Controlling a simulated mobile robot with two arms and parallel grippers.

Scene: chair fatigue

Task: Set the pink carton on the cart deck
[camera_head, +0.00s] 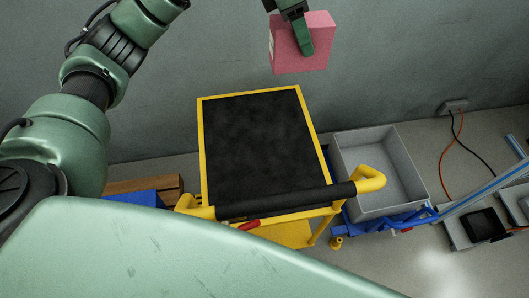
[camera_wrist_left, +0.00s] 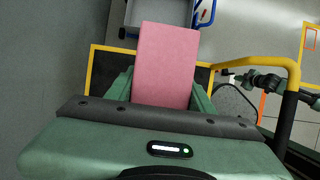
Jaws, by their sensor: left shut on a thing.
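The pink carton (camera_head: 301,44) is at the top of the head view, held in the air above the far edge of the cart. My left gripper (camera_head: 304,38) is shut on it from above. In the left wrist view the pink carton (camera_wrist_left: 166,65) sits between the green fingers of my left gripper (camera_wrist_left: 168,92). The cart deck (camera_head: 258,140) is a black mat with a yellow frame, and its visible surface is bare. In the left wrist view part of the cart's yellow frame (camera_wrist_left: 92,68) shows behind the carton. My right gripper is not in view.
A grey open bin (camera_head: 380,165) on a blue frame stands right of the cart. The cart's handle (camera_head: 287,200) crosses its near end. A wooden pallet (camera_head: 145,187) lies left of the cart. A grey wall rises behind. Cables hang from a wall socket (camera_head: 455,105) at right.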

